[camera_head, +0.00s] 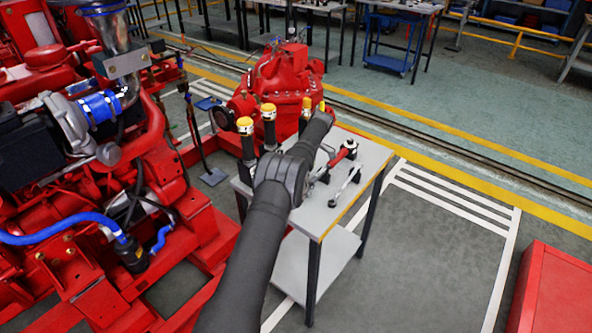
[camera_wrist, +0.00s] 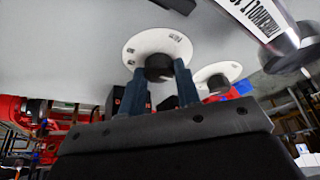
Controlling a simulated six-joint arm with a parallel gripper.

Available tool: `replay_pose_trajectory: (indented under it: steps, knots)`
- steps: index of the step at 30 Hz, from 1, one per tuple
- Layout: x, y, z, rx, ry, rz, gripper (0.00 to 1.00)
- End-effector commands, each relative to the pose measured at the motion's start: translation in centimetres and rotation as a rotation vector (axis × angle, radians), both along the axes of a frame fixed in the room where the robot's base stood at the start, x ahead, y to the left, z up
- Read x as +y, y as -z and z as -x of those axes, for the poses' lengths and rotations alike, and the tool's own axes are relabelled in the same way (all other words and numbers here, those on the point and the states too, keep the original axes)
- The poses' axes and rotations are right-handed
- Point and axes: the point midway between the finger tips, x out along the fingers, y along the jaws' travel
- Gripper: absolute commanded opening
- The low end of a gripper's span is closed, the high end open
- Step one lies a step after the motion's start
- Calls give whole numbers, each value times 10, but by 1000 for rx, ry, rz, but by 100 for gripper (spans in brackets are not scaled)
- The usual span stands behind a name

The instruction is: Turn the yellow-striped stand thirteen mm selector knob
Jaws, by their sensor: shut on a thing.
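In the wrist view, a black selector knob (camera_wrist: 158,66) stands at the centre of a white round dial plate (camera_wrist: 137,46) with small dark markings. My gripper (camera_wrist: 160,72) has one finger on each side of the knob and is shut on it. The fingers cover part of the dial's lower edge, and I cannot read the markings. In the head view, my arm reaches over a grey stand (camera_head: 371,158) with a yellow edge. My gripper, the knob and its dial are hidden there.
A second white dial (camera_wrist: 232,70) sits close to the right in the wrist view, by a lettered metal tool (camera_wrist: 283,32). A red-headed tool (camera_head: 342,157) and a wrench (camera_head: 345,186) lie on the stand. Black yellow-capped cylinders (camera_head: 246,142) stand left of my arm, near red machinery (camera_head: 278,85).

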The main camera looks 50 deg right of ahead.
Motion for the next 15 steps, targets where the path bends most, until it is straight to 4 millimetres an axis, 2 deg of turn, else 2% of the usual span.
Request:
replay_pose_trajectory:
  steps: [8,9,12,15]
  knots:
    - [0,1,2,3,1,-1,7]
    - [0,1,2,3,1,-1,34]
    - [0,1,1,2,1,0,52]
    - [0,1,1,2,1,0,52]
